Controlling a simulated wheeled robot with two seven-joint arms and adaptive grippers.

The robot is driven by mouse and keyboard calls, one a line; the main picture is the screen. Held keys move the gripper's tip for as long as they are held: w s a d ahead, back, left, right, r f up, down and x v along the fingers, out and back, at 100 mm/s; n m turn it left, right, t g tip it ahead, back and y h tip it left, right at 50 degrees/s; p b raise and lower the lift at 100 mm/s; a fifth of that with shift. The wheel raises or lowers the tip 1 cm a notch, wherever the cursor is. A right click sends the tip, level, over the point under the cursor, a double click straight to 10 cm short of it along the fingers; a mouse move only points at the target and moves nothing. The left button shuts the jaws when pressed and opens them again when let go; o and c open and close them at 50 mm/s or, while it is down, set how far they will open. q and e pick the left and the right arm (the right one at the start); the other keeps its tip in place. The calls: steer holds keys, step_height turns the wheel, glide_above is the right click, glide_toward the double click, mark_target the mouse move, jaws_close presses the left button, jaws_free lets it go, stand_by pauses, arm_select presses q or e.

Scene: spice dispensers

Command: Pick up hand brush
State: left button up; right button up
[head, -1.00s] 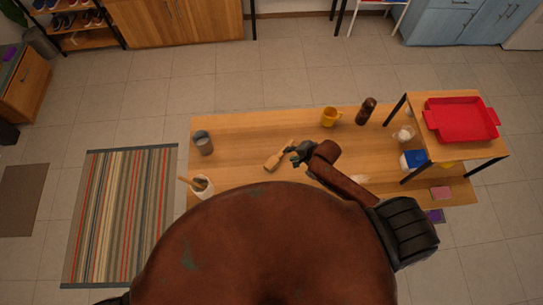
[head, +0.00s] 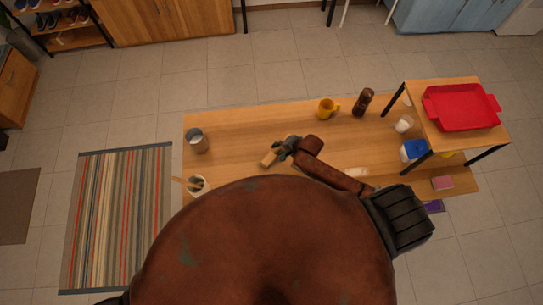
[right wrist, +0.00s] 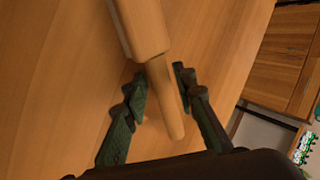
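The hand brush (head: 269,158) is pale wood and lies on the wooden table (head: 233,134), left of its middle. In the right wrist view its wide block (right wrist: 142,27) is at the top and its narrow handle (right wrist: 168,105) points down toward my palm. My right gripper (head: 283,148) is at the handle end of the brush and hides part of it in the head view. In the right wrist view its fingers (right wrist: 160,75) are open, one on each side of the handle, with a small gap visible at the left finger. My left gripper is not in view.
A grey cup (head: 196,142) and a white pot with wooden utensils (head: 198,184) stand at the table's left. A yellow mug (head: 326,108) and brown bottle (head: 363,102) stand at the back. A raised shelf (head: 432,128) with a red tray (head: 462,107) is at the right.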

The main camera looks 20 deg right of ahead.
steer(key=shift+w+a+f, duration=0.15)
steer(key=shift+f, duration=0.05)
steer(key=shift+c, duration=0.2)
jaws_close()
steer(key=shift+r, duration=0.1)
